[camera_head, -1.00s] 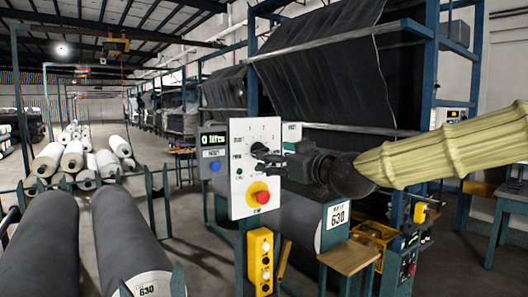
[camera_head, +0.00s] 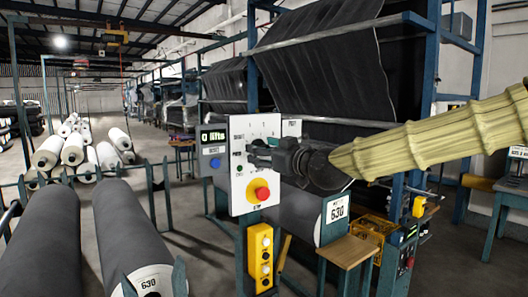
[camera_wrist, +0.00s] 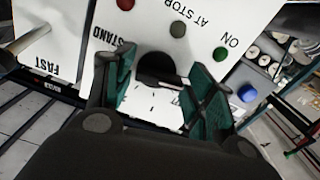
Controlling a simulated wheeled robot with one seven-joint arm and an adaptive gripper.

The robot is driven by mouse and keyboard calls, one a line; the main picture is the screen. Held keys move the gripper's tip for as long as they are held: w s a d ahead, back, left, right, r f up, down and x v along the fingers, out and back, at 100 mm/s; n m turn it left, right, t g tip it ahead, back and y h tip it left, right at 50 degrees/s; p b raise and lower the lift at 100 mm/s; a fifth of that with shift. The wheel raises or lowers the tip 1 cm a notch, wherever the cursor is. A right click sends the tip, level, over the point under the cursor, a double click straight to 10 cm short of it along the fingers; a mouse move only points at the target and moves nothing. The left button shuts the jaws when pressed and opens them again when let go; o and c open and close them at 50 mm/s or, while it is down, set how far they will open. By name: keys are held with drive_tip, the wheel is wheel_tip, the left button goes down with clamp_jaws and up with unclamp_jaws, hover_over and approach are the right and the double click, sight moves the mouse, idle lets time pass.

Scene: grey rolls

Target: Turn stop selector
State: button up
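The stop selector is a black round knob (camera_wrist: 157,68) on a white control panel (camera_wrist: 85,15), seen upside down in the wrist view. The words STAND, AT STOP and ON are printed beside it. My gripper (camera_wrist: 164,75) has a green finger on each side of the knob, with narrow gaps showing; contact cannot be told. In the head view my gripper (camera_head: 262,155) reaches in from the right against the panel (camera_head: 240,203) and hides the knob. A red button on a yellow base (camera_head: 259,193) sits just below it.
A grey display box reading "0 lifts" (camera_head: 213,137) with a blue button adjoins the panel's left. A yellow button box (camera_head: 260,258) hangs below. Grey rolls (camera_head: 130,230) lie at left, and a wooden-topped stand (camera_head: 348,252) is at right.

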drive_tip(key=c, duration=0.5)
drive_tip(key=shift+m, duration=0.3)
drive_tip(key=m+b, duration=0.3)
drive_tip(key=m, duration=0.4)
drive_tip(key=m+b, duration=0.3)
drive_tip(key=m, duration=0.5)
drive_tip(key=m+b, duration=0.3)
drive_tip(key=m, duration=0.5)
drive_tip(key=shift+w+r+b, duration=0.1)
drive_tip(key=shift+r+b, duration=0.25)
drive_tip(key=shift+b, duration=0.05)
